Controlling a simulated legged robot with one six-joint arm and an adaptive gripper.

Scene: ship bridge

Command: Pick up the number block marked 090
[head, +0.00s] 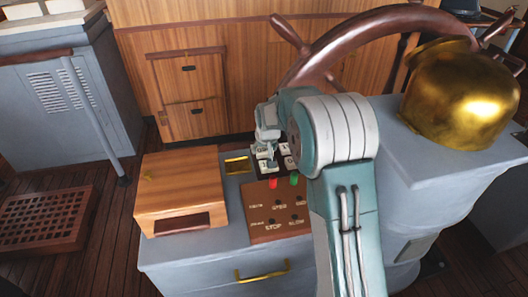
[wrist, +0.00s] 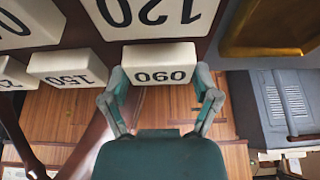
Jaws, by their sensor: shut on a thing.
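The block marked 090 (wrist: 160,54) is white with black digits, which show upside down in the wrist view. My gripper (wrist: 161,77) has one finger on each side of this block and is shut on it. In the head view my gripper (head: 265,150) is low over the small white blocks on the console, left of my arm. There I cannot tell which block is the 090, and I cannot tell whether it is clear of the surface.
Neighbouring white blocks marked 120 (wrist: 150,14) and 150 (wrist: 68,69) are close by. A wooden box (head: 180,187) stands left on the console. A brass dome (head: 462,90) and a ship's wheel (head: 345,22) are to the right and behind. Red and green knobs sit in front.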

